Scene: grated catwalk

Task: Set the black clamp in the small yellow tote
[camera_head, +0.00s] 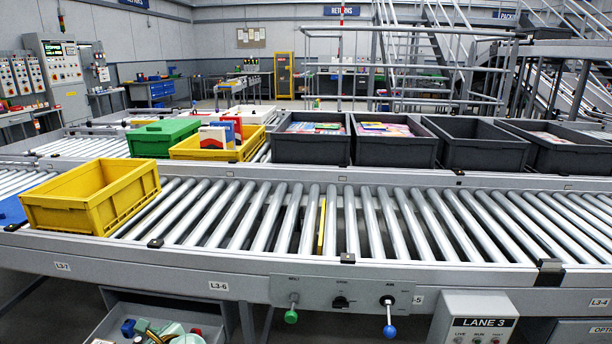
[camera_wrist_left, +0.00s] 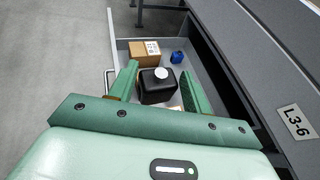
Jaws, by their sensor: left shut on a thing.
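In the left wrist view my left gripper (camera_wrist_left: 158,80) has its green fingers on both sides of a blocky black thing (camera_wrist_left: 156,92) with a pale round cap. It looks more like a squat bottle than a clamp; no other black clamp shows. It is over or in an open grey drawer (camera_wrist_left: 122,45) below the conveyor. In the head view an empty yellow tote (camera_head: 88,204) stands on the near rollers at the left. A second yellow tote (camera_head: 190,152), holding books or boxes, stands behind it. My right gripper is not in view.
The drawer also holds a cardboard box (camera_wrist_left: 145,50) and a blue thing (camera_wrist_left: 178,57). The conveyor's side beam (camera_head: 180,277) rises above the drawer. A green box (camera_head: 163,137) and several dark grey totes (camera_head: 312,148) stand on the back line.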

